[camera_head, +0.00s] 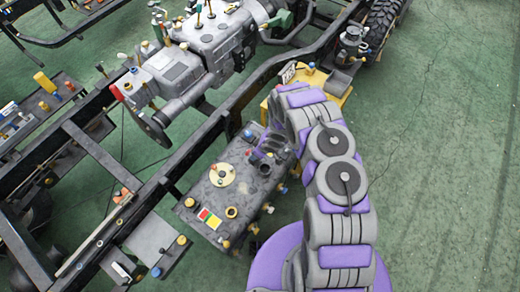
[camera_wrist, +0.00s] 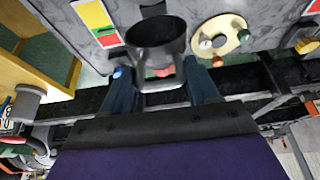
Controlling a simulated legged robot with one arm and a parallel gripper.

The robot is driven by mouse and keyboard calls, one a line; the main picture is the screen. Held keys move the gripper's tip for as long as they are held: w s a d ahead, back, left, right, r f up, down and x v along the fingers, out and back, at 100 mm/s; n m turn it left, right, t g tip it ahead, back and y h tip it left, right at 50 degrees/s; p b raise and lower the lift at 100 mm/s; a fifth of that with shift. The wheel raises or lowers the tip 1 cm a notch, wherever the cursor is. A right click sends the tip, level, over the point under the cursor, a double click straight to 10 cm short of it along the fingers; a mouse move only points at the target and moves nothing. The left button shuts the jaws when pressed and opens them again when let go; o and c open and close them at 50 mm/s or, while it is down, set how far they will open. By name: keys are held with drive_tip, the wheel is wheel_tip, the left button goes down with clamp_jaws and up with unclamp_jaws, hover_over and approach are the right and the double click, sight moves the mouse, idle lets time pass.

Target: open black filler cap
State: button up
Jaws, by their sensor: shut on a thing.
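In the head view my gripper (camera_head: 268,150) is at the upper right end of the tank (camera_head: 205,190), where my arm reaches down from the right. The cap is hard to make out there against the dark gripper. I cannot tell whether the cap is still seated or lifted.
The tank top carries a cream disc (camera_head: 222,175), a red-yellow-green label (camera_head: 209,218) and a brass-rimmed port (camera_head: 231,212). A black chassis rail (camera_head: 110,170) runs along its left. A yellow bracket (camera_head: 335,85) stands beyond my arm. Green floor (camera_head: 440,170) is clear on the right.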

drive_tip(key=shift+w+a, duration=0.4)
drive_tip(key=shift+a, duration=0.1)
drive_tip(key=shift+p, duration=0.3)
drive_tip(key=shift+d+r, duration=0.1)
drive_tip(key=o, duration=1.3)
drive_tip(key=v, duration=1.7)
drive_tip(key=shift+d+r, duration=0.1)
drive_tip(key=shift+c, duration=0.2)
